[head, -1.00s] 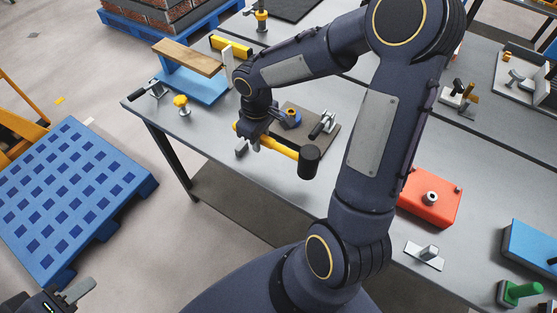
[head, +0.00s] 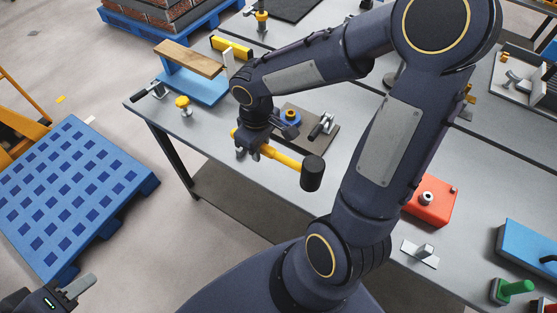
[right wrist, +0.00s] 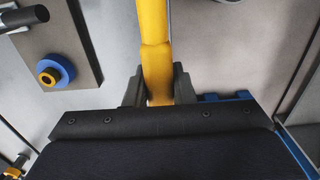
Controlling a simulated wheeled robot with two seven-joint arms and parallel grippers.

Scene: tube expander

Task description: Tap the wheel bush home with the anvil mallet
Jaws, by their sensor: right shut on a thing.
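The mallet has a yellow handle (head: 283,158) and a black head (head: 313,173). My right gripper (head: 250,147) is shut on the handle, and the head hangs out to the right near the table's front edge. The right wrist view shows the yellow handle (right wrist: 155,45) between my right gripper's fingers (right wrist: 159,88). The brass-coloured bush (head: 291,115) sits in a blue wheel (head: 284,120) on a brown board, partly hidden by my arm. The bush (right wrist: 48,77) and blue wheel (right wrist: 63,67) show clear of the mallet. My left gripper (head: 78,290) is at the lower left, partly cut off.
The brown board (head: 328,141) carries a toggle clamp (head: 321,126). A blue stand with a wooden plank (head: 188,58) is behind left, with a yellow knob (head: 183,103) before it. A red block (head: 432,203) is on the right. A blue pallet (head: 75,190) lies on the floor.

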